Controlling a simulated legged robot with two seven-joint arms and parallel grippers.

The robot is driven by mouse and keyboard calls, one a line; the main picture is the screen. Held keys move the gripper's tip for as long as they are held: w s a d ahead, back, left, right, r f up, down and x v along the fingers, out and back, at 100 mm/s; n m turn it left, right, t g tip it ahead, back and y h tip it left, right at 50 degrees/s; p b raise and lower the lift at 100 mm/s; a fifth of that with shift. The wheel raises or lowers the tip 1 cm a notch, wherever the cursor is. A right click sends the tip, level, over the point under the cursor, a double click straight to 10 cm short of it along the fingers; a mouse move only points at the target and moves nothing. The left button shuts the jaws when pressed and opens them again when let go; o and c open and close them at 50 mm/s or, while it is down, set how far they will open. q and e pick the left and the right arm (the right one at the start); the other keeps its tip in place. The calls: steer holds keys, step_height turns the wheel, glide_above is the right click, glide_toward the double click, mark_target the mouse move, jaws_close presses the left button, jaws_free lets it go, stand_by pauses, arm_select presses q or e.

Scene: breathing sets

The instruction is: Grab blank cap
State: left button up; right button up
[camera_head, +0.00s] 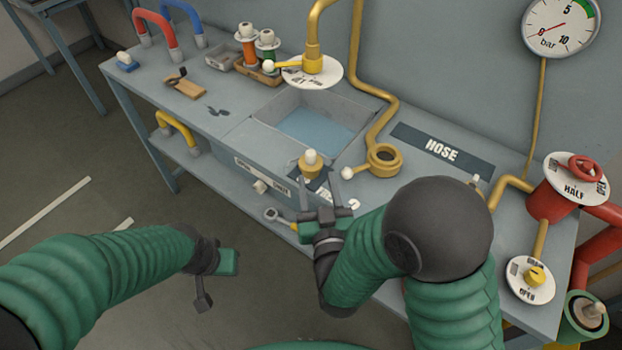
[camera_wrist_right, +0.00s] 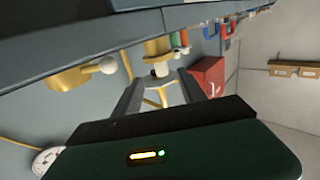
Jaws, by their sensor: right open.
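A yellow cap with a white knob (camera_head: 310,165), which looks like the blank cap, sits at the front edge of the bench by the basin. My right gripper (camera_head: 322,197) is open just in front of and below it, its fingers pointing toward it. In the right wrist view the yellow cap (camera_wrist_right: 158,47) shows beyond the open, empty fingers (camera_wrist_right: 162,88), apart from them as far as I can tell. My left gripper (camera_head: 216,280) is low over the floor at the left, fingers apart and empty.
A yellow ring fitting with a white ball handle (camera_head: 383,160) stands right of the cap beside the HOSE label (camera_head: 443,150). The basin (camera_head: 315,125) lies behind. Red valve piping (camera_head: 555,200) is at the right.

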mark_target(310, 150)
steer(key=w, duration=0.1)
steer(key=w+a, duration=0.1)
steer(key=w, duration=0.1)
steer(key=shift+a+r, duration=0.15)
steer(key=w, duration=0.7)
steer(key=shift+w+a+f, duration=0.15)
steer(key=shift+w+f, duration=0.1)
steer(key=shift+w, duration=0.1)
steer(key=shift+w+a, duration=0.3)
steer(key=shift+w, duration=0.1)
steer(key=shift+s, duration=0.1)
steer(key=shift+c, duration=1)
steer(key=shift+d, duration=0.1)
jaws_close()
